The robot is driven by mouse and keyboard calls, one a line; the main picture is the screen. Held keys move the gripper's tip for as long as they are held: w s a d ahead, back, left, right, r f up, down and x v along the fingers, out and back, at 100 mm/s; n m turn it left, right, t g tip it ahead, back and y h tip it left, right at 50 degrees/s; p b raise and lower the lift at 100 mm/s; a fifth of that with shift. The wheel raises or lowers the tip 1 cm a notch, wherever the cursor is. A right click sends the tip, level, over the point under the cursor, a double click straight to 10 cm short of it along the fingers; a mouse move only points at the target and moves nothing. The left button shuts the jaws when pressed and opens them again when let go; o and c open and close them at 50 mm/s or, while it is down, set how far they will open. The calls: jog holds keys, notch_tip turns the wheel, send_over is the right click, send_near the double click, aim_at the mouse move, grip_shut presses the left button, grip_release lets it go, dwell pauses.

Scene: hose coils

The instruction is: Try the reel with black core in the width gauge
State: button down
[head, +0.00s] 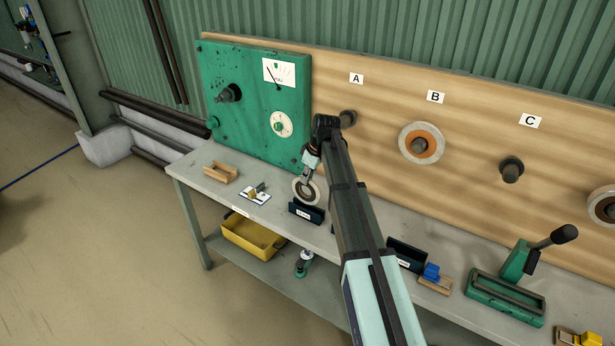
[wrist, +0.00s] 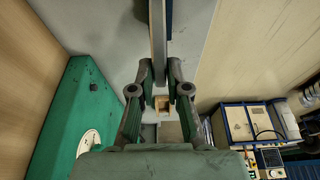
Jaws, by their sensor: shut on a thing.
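My gripper (head: 309,170) is shut on a pale grey reel (head: 297,190) at the left part of the bench. The reel is upright, and its core color is too small to tell for sure. In the wrist view the reel (wrist: 158,30) shows edge-on as a thin grey bar between my fingertips (wrist: 159,74). Just below and in front of it is a dark blue labelled block (head: 307,213); I cannot tell whether the reel touches it or sits in it. Which fixture is the width gauge cannot be read from its label.
A reel with an orange-brown core (head: 421,143) hangs under B; another (head: 605,206) is at the right edge. Peg C (head: 511,170) is bare. A green panel (head: 262,110), wooden block (head: 220,172), second dark blue block (head: 406,256) and green lever device (head: 506,298) stand along the bench.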

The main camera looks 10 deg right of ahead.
aim_at(308, 186)
jog(key=shift+f+b, duration=1.2)
jog(key=shift+f, duration=1.55)
dwell(0.4)
jog(key=c, duration=1.1)
grip_release()
jog(key=shift+o, duration=0.4)
jog(key=shift+r, duration=0.2)
jog(key=shift+p+v, duration=1.75)
jog(key=shift+v, duration=1.6)
